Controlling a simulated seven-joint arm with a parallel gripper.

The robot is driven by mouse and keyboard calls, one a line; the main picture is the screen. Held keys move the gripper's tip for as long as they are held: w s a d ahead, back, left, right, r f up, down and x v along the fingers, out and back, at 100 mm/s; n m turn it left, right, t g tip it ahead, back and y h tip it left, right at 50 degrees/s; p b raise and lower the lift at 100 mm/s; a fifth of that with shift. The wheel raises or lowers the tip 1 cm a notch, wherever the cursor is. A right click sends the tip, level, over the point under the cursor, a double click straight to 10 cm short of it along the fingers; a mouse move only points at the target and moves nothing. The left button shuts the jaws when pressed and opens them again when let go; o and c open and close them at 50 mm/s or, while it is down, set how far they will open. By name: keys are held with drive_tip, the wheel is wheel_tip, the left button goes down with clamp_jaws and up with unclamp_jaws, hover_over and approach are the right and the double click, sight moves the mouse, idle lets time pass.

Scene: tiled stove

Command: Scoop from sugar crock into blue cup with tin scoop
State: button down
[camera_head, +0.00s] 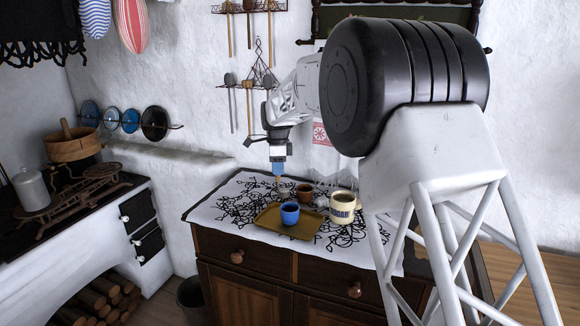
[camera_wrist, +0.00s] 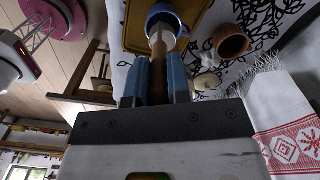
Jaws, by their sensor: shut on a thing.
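The blue cup (camera_head: 290,217) stands upright on the brown tray (camera_head: 268,222); its rim also shows at the top of the wrist view (camera_wrist: 152,18). The sugar crock (camera_head: 343,205), cream with dark lettering, stands right of the tray. My gripper (camera_head: 278,171) is above the table, behind the cup in the head view. In the wrist view my gripper (camera_wrist: 160,72) is shut on the wooden handle of the tin scoop (camera_wrist: 158,45). The scoop's far end overlaps the cup in that view. I cannot tell whether it is inside the cup or what it holds.
A small brown pot (camera_head: 305,191) stands behind the tray, left of the crock. A red-and-white cloth (camera_wrist: 290,125) hangs at the right in the wrist view. The stove with a balance scale (camera_head: 75,190) is at the left. The cabinet top left of the tray is clear.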

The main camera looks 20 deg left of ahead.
drive_tip(key=shift+d, duration=0.1)
idle(0.5)
drive_tip(key=w+d+f+g+y, duration=0.4)
drive_tip(key=d+f+g+y, duration=0.1)
drive_tip(key=d+y, duration=0.4)
drive_tip(key=shift+f+y, duration=0.7)
drive_tip(key=shift+y, duration=0.6)
drive_tip(key=shift+w+d, duration=0.1)
drive_tip(key=shift+r, duration=0.1)
idle(0.7)
drive_tip(key=shift+r, duration=2.45)
